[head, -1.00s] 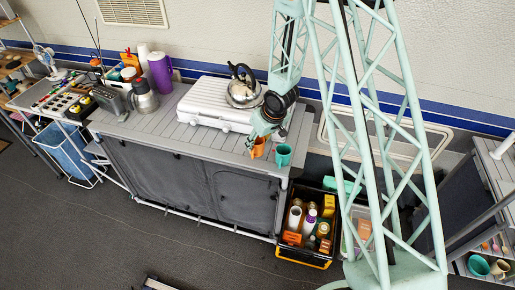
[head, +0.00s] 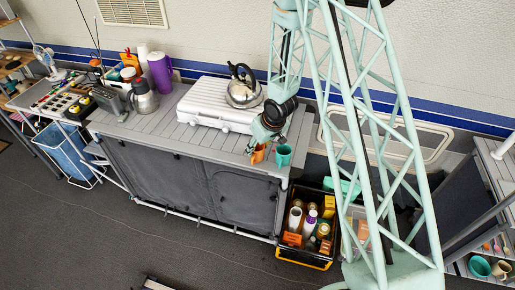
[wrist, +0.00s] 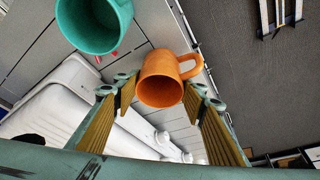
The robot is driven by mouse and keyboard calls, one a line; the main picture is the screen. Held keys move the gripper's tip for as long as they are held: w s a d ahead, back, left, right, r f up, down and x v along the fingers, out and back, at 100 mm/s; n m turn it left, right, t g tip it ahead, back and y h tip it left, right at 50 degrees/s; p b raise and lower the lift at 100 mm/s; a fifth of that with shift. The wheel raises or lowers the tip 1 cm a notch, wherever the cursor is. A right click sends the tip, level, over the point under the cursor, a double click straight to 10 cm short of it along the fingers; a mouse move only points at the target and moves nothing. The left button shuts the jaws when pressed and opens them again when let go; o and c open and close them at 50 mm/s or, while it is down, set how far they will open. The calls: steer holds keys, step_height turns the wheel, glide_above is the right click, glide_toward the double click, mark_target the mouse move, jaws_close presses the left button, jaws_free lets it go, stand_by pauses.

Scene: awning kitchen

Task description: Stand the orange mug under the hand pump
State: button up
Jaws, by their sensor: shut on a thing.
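The orange mug (head: 259,154) is at the right end of the grey slatted counter (head: 190,133), below my gripper (head: 258,147). In the wrist view the orange mug (wrist: 158,90) sits between my two fingers (wrist: 160,86), its handle toward the upper right. My gripper is shut on it. The head view does not clearly show whether its base touches the counter. A teal mug (head: 284,155) stands close on its right; the wrist view shows this teal mug (wrist: 95,25) at upper left. I cannot make out the hand pump in either view.
A white camping stove (head: 215,105) with a kettle (head: 243,90) stands left of and behind my gripper. Flasks (head: 143,97) stand at the counter's left. A crate of bottles and boxes (head: 305,255) is on the floor below the counter's right end. The counter front has free room.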

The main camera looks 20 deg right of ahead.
steer(key=shift+f, duration=0.15)
steer(key=o, duration=0.9)
steer(key=shift+c, duration=0.2)
steer(key=shift+r, duration=0.2)
steer(key=shift+s+r, duration=0.1)
steer(key=shift+r, duration=0.25)
steer(key=p+v, duration=0.2)
steer(key=v, duration=0.9)
steer(key=shift+s+d+r, duration=0.1)
